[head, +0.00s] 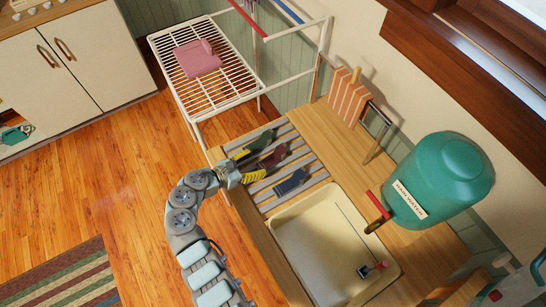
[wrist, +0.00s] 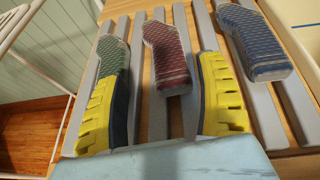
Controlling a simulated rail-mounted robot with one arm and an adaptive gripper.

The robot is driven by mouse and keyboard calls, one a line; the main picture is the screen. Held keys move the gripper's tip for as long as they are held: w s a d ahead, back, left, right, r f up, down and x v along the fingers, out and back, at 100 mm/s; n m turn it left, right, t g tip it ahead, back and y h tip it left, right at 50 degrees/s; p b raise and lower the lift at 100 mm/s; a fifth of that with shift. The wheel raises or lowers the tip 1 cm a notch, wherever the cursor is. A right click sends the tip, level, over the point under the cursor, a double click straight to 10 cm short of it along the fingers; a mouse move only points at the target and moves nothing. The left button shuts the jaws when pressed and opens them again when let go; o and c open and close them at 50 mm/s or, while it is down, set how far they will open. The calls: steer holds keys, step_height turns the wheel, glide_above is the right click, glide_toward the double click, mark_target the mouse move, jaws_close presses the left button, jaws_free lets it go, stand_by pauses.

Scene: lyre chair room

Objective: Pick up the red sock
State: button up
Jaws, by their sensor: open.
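The red sock (wrist: 168,55) lies on grey slats set in a wooden counter, between a green sock (wrist: 112,58) and a blue sock (wrist: 255,42). In the head view the red sock (head: 273,157) shows just beyond my gripper (head: 246,165). My gripper (wrist: 160,75) is open, with one yellow finger on each side of the red sock's near end. Nothing is held. The left finger overlaps the green sock in the wrist view; I cannot tell whether they touch. The blue sock (head: 292,182) is outside the right finger.
A cream sink (head: 310,245) is beside the slats. A green water tank (head: 445,175) with a red-handled tap stands on the counter. A white wire rack (head: 215,95) with a pink cloth (head: 197,57) stands behind. An orange striped board (head: 344,98) stands at the counter's back.

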mark_target(272, 157)
steer(key=shift+x, duration=1.65)
steer(key=x, duration=0.4)
steer(key=shift+s+d+r, duration=0.1)
steer(key=shift+d, duration=0.1)
steer(key=shift+d+f, duration=0.2)
steer(key=shift+d, duration=0.15)
steer(key=shift+a, duration=0.1)
steer(key=shift+c, duration=0.3)
steer(key=shift+r, duration=0.15)
steer(key=c, duration=0.7)
